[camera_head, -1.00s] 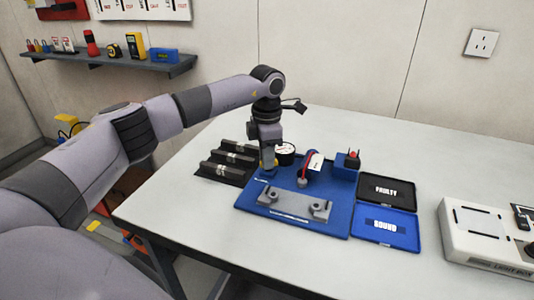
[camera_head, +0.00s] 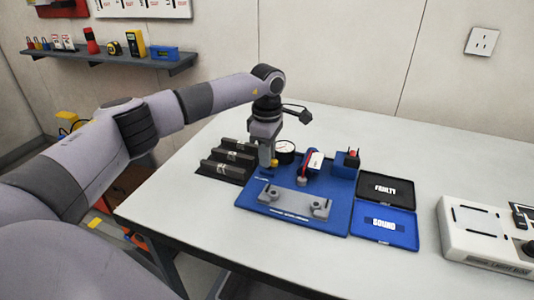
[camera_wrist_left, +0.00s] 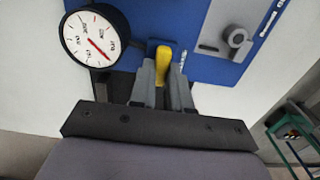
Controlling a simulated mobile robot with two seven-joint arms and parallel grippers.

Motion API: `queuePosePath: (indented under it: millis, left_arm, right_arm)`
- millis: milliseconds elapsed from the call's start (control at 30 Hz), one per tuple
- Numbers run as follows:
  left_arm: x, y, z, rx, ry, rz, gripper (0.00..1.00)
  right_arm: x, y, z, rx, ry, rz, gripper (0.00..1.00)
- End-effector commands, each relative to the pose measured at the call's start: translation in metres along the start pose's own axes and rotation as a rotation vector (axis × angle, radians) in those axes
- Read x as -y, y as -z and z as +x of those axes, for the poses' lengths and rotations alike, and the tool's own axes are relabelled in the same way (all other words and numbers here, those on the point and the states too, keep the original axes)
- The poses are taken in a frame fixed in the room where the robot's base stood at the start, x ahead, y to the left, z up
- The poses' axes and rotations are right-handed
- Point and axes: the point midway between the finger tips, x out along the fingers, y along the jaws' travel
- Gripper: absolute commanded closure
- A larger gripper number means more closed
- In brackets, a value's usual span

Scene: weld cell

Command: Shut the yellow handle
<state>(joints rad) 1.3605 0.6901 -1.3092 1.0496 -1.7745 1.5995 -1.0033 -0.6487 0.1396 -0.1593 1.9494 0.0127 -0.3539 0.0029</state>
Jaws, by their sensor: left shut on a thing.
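The yellow handle (camera_wrist_left: 163,62) stands between the two fingers of my left gripper (camera_wrist_left: 163,85) in the left wrist view. The fingers are shut on it. In the head view my left gripper (camera_head: 268,163) points down at the back left of the blue board (camera_head: 245,200), and a small bit of the yellow handle (camera_head: 274,163) shows beside the fingertips. A round white gauge (camera_wrist_left: 90,38) with a red needle is beside the handle; it also shows in the head view (camera_head: 286,147). My right gripper is not in view.
A grey fixture (camera_head: 292,203) lies on the board's front. A red and white part (camera_head: 314,162) and a blue block with a red knob (camera_head: 346,164) stand behind it. Black "FAULTY" (camera_head: 387,189) and blue "SOUND" (camera_head: 386,226) trays are right. Dark racks (camera_head: 226,160) stand left.

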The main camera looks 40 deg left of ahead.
Motion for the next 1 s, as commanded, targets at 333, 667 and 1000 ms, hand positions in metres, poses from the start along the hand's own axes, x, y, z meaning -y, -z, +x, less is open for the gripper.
queuePosePath:
  millis: [333, 667, 1000]
  left_arm:
    - [-0.001, -0.001, -0.002, 0.004, -0.004, 0.015, 1.00]
    - [-0.001, -0.001, -0.001, 0.003, -0.003, 0.014, 0.57]
    - [-0.001, -0.001, -0.017, 0.003, -0.005, 0.013, 0.57]
  right_arm:
    - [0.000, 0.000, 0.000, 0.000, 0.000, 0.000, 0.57]
    - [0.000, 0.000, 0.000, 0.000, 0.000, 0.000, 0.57]
    - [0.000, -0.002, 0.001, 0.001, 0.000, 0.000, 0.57]
